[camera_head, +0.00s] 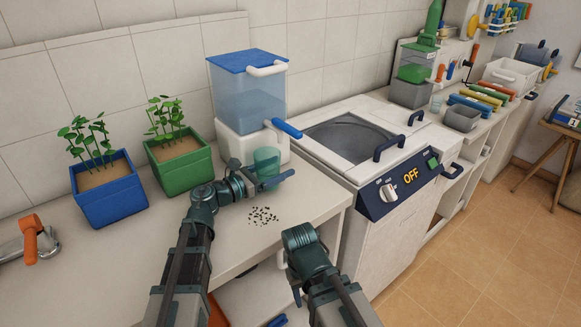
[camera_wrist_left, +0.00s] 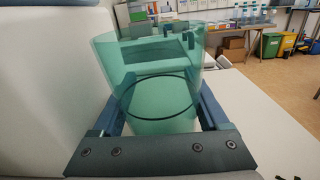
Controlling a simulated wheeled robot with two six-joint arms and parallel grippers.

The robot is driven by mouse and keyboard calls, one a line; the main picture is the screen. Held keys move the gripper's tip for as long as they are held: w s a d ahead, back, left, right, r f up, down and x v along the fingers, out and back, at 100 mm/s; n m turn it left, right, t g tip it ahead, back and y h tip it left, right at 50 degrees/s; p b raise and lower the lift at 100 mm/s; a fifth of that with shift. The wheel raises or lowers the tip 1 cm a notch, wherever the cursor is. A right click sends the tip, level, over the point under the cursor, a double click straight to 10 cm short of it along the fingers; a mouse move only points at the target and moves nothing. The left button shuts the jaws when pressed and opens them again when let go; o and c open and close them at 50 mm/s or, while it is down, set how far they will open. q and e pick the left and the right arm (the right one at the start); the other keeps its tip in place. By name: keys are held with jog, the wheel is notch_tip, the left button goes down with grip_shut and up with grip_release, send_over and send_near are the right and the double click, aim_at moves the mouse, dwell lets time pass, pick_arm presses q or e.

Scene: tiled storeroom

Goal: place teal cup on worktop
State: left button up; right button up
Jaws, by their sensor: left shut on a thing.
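The teal cup (camera_head: 266,159) is translucent and looks upright, in front of the white base of the blue-lidded dispenser. My left gripper (camera_head: 271,180) is shut on the cup, with a finger on each side. In the left wrist view the cup (camera_wrist_left: 150,80) fills the middle between the blue-grey fingers, and nothing shows inside it. The worktop (camera_head: 130,255) runs below. Whether the cup's base touches it is unclear. My right arm's wrist shows at the worktop's front edge; its fingers cannot be made out.
The dispenser (camera_head: 248,92) has a blue lever (camera_head: 287,129) beside the cup. Small black bits (camera_head: 263,215) lie scattered on the worktop. A blue planter (camera_head: 108,190) and a green planter (camera_head: 180,163) stand left. An appliance marked OFF (camera_head: 400,190) stands right. The worktop's front left is fairly clear.

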pick_arm(q)
jog(key=shift+x, duration=1)
jog(key=x, duration=0.3)
jog(key=shift+f+b, duration=0.75)
jog(key=shift+s+a, duration=0.1)
jog(key=shift+f, duration=0.15)
jog(key=o, duration=1.3)
